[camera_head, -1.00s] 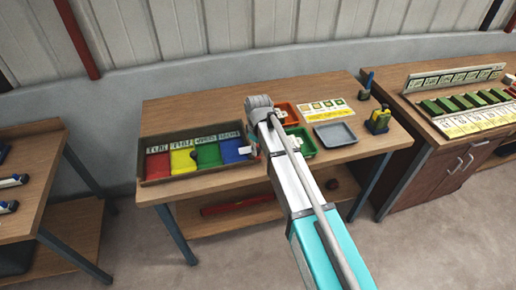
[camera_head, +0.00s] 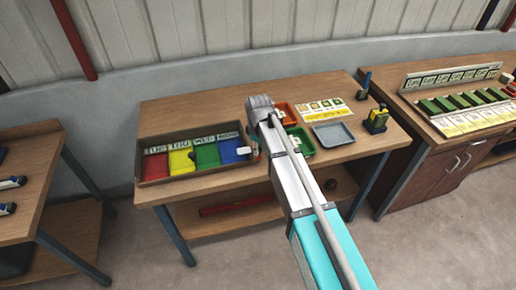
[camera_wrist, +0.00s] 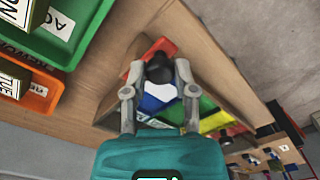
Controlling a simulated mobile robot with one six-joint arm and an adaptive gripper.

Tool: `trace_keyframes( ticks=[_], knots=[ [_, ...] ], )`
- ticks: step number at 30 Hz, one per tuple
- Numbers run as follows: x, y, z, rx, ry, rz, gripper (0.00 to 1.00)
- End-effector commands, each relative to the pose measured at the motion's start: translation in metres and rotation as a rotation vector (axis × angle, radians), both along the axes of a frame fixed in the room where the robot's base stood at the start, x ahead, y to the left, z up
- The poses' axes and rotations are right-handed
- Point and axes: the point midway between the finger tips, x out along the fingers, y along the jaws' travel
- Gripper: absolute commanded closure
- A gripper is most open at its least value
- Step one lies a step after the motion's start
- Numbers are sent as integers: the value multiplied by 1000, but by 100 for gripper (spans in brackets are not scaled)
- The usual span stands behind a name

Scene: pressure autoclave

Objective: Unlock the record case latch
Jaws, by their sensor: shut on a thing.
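The record case (camera_head: 140,176) is a wooden tray on the workbench, holding red, yellow, green and blue folders with day labels. It also shows behind the fingers in the wrist view. My gripper (camera_wrist: 157,82) is shut on a black rounded knob (camera_wrist: 158,68), which sits between its fingers in front of the coloured folders. I take this knob to be the latch; its locked or unlocked state cannot be told. In the head view my arm ends at the right end of the case, and the fingertips are mostly hidden. A small red-and-white piece (camera_head: 243,151) shows beside the blue folder.
Orange and green trays (camera_head: 301,141) stand right of the case, partly behind my arm. A grey tray (camera_head: 333,134), a printed card sheet (camera_head: 318,110) and a yellow-and-dark holder (camera_head: 377,121) are farther right. The bench top (camera_head: 200,112) behind the case is bare.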

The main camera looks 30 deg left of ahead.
Motion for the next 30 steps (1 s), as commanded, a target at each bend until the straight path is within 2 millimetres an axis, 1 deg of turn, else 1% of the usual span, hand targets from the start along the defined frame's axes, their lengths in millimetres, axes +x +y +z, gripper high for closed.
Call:
trace_keyframes(
  ticks=[3,4,9,30],
  knots=[
    [1,0,0,0,-2,0,100],
    [1,0,0,0,-2,0,60],
    [0,0,0,0,-1,0,29],
    [0,1,0,0,-1,-14,29]
  ],
)
